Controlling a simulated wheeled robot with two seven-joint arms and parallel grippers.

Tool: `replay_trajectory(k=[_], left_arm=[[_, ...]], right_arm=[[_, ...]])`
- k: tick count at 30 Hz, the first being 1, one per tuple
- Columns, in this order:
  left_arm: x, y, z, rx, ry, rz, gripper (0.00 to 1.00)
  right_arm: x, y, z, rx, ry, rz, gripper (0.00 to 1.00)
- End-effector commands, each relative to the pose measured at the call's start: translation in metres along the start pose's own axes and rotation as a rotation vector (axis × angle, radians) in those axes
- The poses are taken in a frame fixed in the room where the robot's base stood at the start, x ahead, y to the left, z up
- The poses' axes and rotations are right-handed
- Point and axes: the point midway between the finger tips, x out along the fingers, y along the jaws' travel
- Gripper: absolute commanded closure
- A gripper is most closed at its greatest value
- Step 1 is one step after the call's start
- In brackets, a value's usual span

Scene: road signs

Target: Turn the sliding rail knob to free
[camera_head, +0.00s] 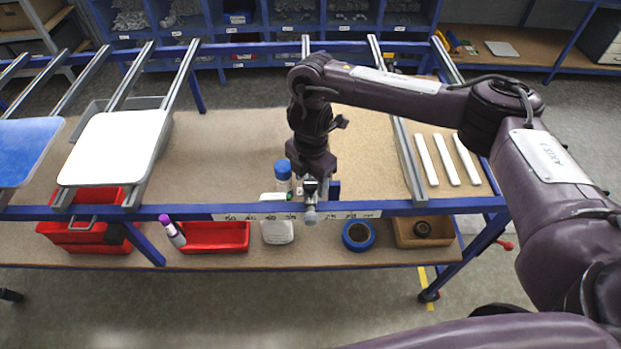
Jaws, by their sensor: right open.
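The sliding rail knob (310,215) is a small grey cylinder at the front of the blue front rail (420,207), just right of centre. My right gripper (311,190) points down directly above the knob, at the rail. Its jaws are open, but the fingers are small and partly merge with the metal fitting there. I cannot tell whether they touch the knob or stand around it. A label strip with dark marks (350,214) runs along the rail on both sides of the knob. My left gripper is not in view.
A blue-capped bottle (283,170) stands close left of my right gripper. Red bins (215,238), a blue tape roll (358,236) and a wooden box (405,232) sit below. White strips (446,159) lie at right.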

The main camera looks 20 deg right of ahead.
Motion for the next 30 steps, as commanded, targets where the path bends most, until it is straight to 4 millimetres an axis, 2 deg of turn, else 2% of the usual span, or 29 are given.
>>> replay_trajectory(k=[8, 18, 30], left_arm=[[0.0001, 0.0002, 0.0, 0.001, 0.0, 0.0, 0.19], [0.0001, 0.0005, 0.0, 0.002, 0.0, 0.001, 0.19], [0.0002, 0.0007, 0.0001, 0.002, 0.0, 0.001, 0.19]], right_arm=[[0.0011, 0.0003, 0.0, 0.0, 0.0, 0.001, 0.45], [0.001, 0.0002, 0.0001, 0.0, 0.0, 0.001, 0.89], [0.0009, 0.0003, 0.0002, -0.082, -0.001, 0.001, 0.89]])
